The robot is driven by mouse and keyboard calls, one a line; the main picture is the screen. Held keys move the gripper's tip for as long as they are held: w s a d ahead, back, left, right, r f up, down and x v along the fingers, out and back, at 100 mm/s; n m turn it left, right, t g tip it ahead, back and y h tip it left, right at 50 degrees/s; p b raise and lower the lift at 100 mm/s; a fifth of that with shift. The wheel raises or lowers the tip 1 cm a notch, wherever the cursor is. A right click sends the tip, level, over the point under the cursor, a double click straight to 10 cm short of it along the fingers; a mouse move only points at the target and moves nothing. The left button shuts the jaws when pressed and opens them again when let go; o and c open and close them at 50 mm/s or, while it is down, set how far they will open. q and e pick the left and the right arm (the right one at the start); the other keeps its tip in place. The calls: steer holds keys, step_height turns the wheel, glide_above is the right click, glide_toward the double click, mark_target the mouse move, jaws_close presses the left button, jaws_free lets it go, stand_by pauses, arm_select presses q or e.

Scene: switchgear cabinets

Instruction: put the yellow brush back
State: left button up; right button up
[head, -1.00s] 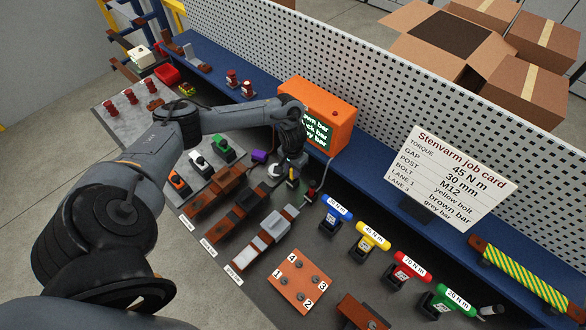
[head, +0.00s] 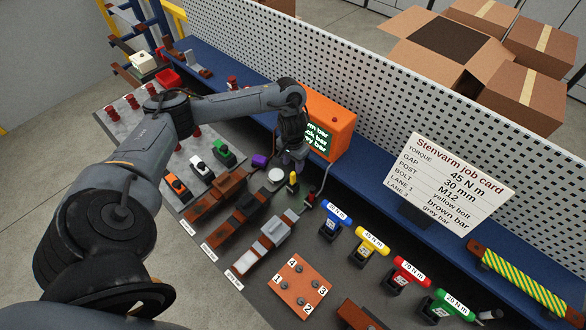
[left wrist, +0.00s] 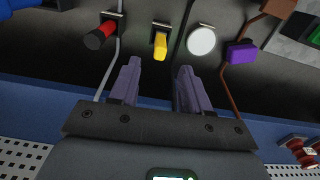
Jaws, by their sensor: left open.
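A small yellow item (head: 293,183), which I take to be the yellow brush, stands by the bench's back edge, below the orange display box. In the left wrist view the yellow piece (left wrist: 160,45) sits at a small metal holder, just beyond my fingertips. My left gripper (left wrist: 158,76) is open, with two grey fingers apart and nothing between them. In the head view my left gripper (head: 287,162) is close to the yellow item; the fingertips are hard to make out. No bristles can be made out. My right gripper is not in view.
A red-and-black handle (left wrist: 101,35) and a white disc (left wrist: 201,40) flank the yellow piece, with a purple block (left wrist: 240,52) beyond the disc. The orange display box (head: 330,124) stands close by my left wrist. Coloured T-handles (head: 371,243) line the bench at right.

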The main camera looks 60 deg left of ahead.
arm_select(q)
step_height(320, 180, up, 5)
steer(key=shift+f+p, duration=0.1)
steer(key=shift+p, duration=0.75)
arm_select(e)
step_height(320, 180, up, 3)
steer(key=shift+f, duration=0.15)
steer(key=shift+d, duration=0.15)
arm_select(q)
steer(key=shift+s, duration=0.15)
